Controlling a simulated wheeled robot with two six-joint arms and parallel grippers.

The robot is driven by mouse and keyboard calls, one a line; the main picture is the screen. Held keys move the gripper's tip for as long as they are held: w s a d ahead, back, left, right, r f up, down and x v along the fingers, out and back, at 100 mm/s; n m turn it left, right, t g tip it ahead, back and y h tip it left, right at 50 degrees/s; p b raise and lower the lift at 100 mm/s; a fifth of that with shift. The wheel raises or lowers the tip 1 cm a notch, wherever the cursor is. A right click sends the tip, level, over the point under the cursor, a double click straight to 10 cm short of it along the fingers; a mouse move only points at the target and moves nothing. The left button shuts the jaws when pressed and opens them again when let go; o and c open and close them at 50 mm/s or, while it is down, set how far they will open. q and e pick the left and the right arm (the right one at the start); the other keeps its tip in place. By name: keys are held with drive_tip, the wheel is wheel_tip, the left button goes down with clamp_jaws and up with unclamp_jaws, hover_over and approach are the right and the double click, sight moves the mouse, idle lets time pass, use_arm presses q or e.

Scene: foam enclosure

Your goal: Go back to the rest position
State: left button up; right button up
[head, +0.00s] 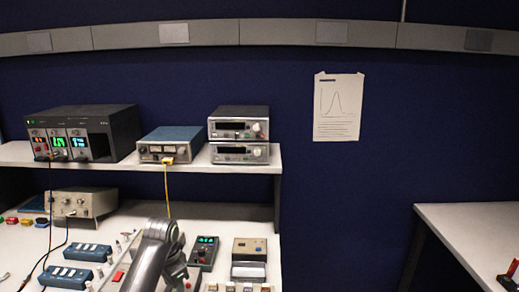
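A grey metal arm of mine (150,262) rises from the bottom edge, left of centre, in the head view. Its rounded joint stands in front of the bench with instruments. No gripper fingers can be made out on it. Neither my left gripper nor my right gripper shows, so what they hold is hidden. No second arm is in view.
Behind my arm is a white bench (130,221) with blue boxes (89,252), a black meter (204,252) and cables. A shelf (230,167) above carries several instruments. At right, another white table (470,228) stands beyond an open gap.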

use_arm(q)
drive_tip(key=s+a+f+n+t, duration=0.1)
drive_tip(key=s+a+f+n, duration=0.1)
drive_tip(key=s+f, duration=0.55)
drive_tip(key=s+a+f+n, duration=0.2)
drive_tip(key=s+f, duration=0.2)
drive_tip(key=s, duration=0.6)
drive_tip(key=s+a+r+n+t+y, duration=0.1)
drive_tip(key=s+a+r+n, duration=0.15)
drive_tip(key=s, duration=0.85)
drive_tip(key=s+a+r+n+t+y, duration=0.1)
drive_tip(key=s+n, duration=0.2)
drive_tip(key=s, duration=0.8)
wheel_tip(320, 180, down, 27)
drive_tip(key=a+g+b, duration=0.1)
drive_tip(key=g+b, duration=0.1)
drive_tip(key=s+d+f+g+h+b, duration=0.1)
drive_tip(key=s+f, duration=1.4)
drive_tip(key=f, duration=0.1)
drive_tip(key=shift+s+f, duration=0.2)
drive_tip(key=shift+s, duration=0.05)
drive_tip(key=shift+d+m, duration=0.1)
drive_tip(key=shift+m, duration=0.15)
